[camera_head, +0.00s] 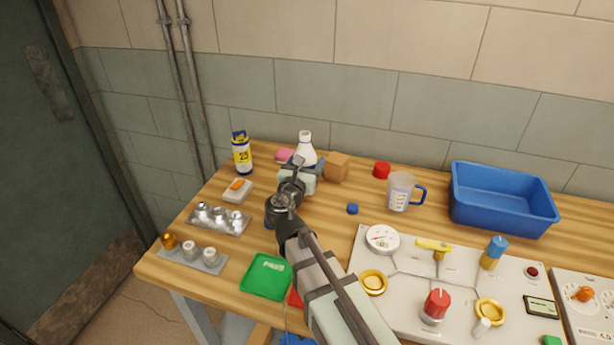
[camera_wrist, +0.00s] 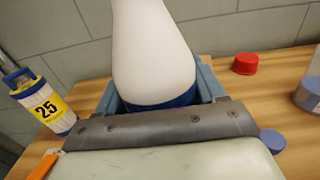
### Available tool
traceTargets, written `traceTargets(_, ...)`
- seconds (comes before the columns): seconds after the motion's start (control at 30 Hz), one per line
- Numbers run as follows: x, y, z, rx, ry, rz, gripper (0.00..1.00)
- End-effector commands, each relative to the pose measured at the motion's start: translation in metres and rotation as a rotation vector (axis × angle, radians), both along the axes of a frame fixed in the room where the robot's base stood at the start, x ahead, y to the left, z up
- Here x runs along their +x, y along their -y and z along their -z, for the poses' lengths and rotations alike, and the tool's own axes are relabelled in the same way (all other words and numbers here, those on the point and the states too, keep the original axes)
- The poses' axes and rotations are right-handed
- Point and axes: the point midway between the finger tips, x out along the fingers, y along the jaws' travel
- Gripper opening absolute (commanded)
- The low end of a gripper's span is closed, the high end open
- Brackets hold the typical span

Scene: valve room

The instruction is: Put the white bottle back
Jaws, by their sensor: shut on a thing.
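The white bottle (camera_head: 306,152) stands upright at the back of the wooden table, left of centre in the head view. In the wrist view the white bottle (camera_wrist: 152,45) fills the upper middle, with a dark blue band low on it. My gripper (camera_head: 303,168) is shut on the bottle, with blue-grey pieces showing on both sides of it in the wrist view. The bottle's base is hidden behind my gripper, so I cannot tell whether it touches the table.
A yellow-labelled "25" container (camera_head: 242,155) stands left. A pink block (camera_head: 285,156) and brown block (camera_head: 337,167) flank the bottle. Right are a red cap (camera_head: 382,170), blue cap (camera_head: 352,208), measuring cup (camera_head: 400,192) and blue bin (camera_head: 502,204). A valve panel (camera_head: 400,285) lies in front.

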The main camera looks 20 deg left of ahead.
Motion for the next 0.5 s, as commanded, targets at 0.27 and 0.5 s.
traceTargets(0.27,0.0,0.0,0.018,-0.002,-0.001,0.001,0.29)
traceTargets(0.5,0.0,0.0,0.041,-0.002,0.0,0.001,0.29)
